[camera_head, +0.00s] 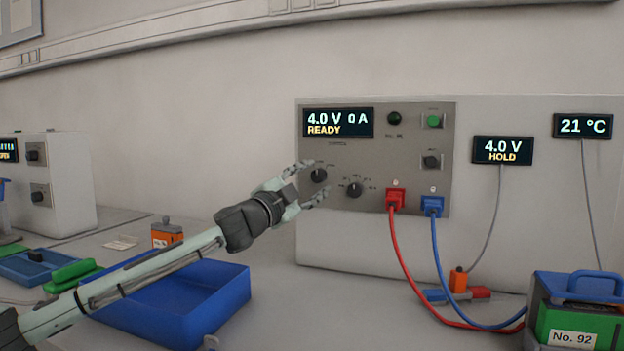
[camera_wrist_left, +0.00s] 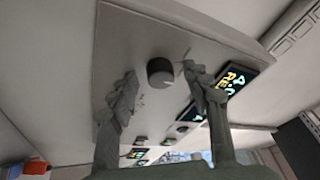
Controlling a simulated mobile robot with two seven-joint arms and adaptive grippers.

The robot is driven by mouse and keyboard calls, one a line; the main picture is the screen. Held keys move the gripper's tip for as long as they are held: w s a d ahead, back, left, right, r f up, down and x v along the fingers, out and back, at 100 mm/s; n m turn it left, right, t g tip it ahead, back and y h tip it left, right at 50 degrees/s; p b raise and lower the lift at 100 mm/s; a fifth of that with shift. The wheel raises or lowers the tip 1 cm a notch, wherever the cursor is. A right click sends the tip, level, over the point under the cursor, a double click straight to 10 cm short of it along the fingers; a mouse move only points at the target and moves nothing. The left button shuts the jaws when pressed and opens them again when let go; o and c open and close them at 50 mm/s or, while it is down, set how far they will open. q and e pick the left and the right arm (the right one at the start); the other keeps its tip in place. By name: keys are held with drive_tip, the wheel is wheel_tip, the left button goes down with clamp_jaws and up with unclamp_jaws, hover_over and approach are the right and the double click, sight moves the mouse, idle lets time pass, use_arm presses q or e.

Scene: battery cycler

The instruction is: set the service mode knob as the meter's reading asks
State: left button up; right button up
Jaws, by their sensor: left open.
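The cycler panel (camera_head: 375,222) shows "4.0 V 0 A READY" on its display (camera_head: 338,123). Two black knobs sit below it, a left knob (camera_head: 318,175) and a lower right knob (camera_head: 354,190). Their labels are too small to read, so I cannot tell which is the service mode knob. The separate meter (camera_head: 503,150) reads "4.0 V HOLD". My left gripper (camera_head: 314,180) is open in front of the left knob. In the left wrist view that knob (camera_wrist_left: 160,72) appears between the spread fingers (camera_wrist_left: 159,72), with no clear contact. My right gripper is not in view.
Red (camera_head: 395,199) and blue (camera_head: 432,205) plugs with cables hang from the panel. A green battery (camera_head: 553,318) stands at front right. A blue tray (camera_head: 215,318) lies below my left arm. Another knobbed unit (camera_head: 70,185) stands at far left.

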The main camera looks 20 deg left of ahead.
use_arm(q)
clamp_jaws()
idle(0.3)
drive_tip(key=shift+m, duration=0.4)
drive_tip(key=m, duration=0.1)
drive_tip(key=m+g, duration=0.1)
drive_tip(key=m, duration=0.2)
drive_tip(key=shift+a+r+m+h, duration=0.15)
drive_tip(key=shift+r+m+h, duration=0.15)
drive_tip(key=shift+m+g, duration=0.7)
drive_tip(key=shift+m, duration=0.8)
unclamp_jaws()
